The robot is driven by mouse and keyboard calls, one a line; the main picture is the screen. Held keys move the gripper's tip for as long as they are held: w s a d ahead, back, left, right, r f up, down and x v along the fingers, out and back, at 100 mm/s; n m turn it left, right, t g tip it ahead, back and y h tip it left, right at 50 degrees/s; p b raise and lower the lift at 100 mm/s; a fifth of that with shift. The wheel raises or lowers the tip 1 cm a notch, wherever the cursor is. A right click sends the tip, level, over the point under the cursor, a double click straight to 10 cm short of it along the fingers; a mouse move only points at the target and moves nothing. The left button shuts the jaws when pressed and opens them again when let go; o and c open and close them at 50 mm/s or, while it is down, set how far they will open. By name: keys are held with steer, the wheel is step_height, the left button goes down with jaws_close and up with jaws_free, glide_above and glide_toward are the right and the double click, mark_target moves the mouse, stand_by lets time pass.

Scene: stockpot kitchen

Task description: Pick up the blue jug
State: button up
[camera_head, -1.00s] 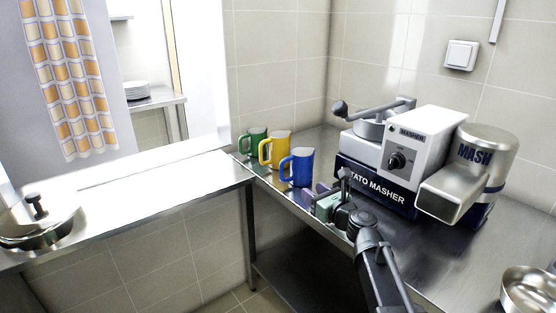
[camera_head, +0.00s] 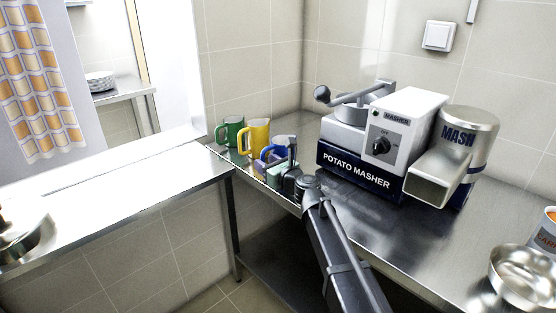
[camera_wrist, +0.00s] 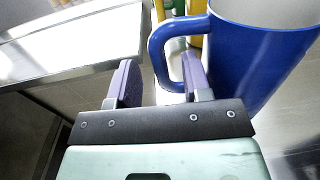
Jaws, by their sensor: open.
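The blue jug (camera_head: 271,150) stands upright on the steel counter, partly hidden behind my gripper (camera_head: 275,167) in the head view. In the wrist view the blue jug (camera_wrist: 262,50) fills the upper right, with its handle toward the left. My gripper (camera_wrist: 160,82) is open, with purple finger pads. The handle's outer bar appears between the two fingers. The right finger overlaps the handle's opening; I cannot tell whether it is inside it. No grip on the handle shows.
A yellow jug (camera_head: 258,133) and a green jug (camera_head: 232,131) stand behind the blue one, near the counter's left edge. The potato masher (camera_head: 365,165) stands to the right. A metal bowl (camera_head: 522,275) is at the lower right. A bright worktop (camera_head: 120,190) adjoins on the left.

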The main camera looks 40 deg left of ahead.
steer(key=shift+x, duration=1.15)
jaws_close()
step_height(320, 180, up, 20)
steer(key=p, duration=2)
